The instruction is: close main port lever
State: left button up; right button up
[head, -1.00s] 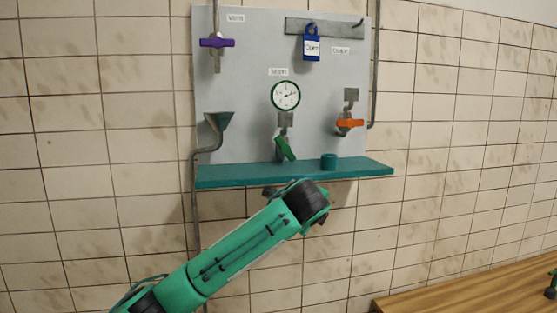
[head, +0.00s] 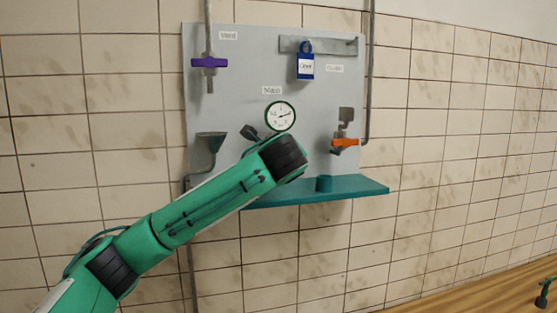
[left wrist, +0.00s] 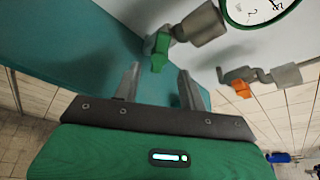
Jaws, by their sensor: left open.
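The main port lever is a green handle (left wrist: 160,50) on a grey pipe fitting (left wrist: 200,24) below the round gauge (head: 280,116). In the head view my left arm hides this lever. In the left wrist view my left gripper (left wrist: 160,70) is open, its two grey fingers pointing at the green handle, one on each side of its line. The handle shows just beyond the fingertips; I cannot tell whether they touch it. The gripper's fingers are hidden in the head view. My right gripper is not in view.
A teal shelf (head: 350,190) with a small teal cup (head: 324,184) lies under the board. An orange lever (head: 345,142), purple lever (head: 209,63), funnel (head: 210,146) and blue padlock (head: 305,66) are on the board. A wooden bench (head: 460,290) is lower right.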

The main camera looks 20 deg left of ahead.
pick_arm(q)
jog(key=p+x, duration=0.2)
jog(key=x, duration=0.3)
jog(key=shift+w, duration=0.25)
jog(key=shift+w+a+f+p, duration=0.25)
jog(key=shift+w+p, duration=0.1)
jog(key=shift+w, duration=0.1)
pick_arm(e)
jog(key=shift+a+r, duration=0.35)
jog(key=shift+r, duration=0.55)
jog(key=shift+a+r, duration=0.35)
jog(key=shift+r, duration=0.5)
pick_arm(q)
grip_shut()
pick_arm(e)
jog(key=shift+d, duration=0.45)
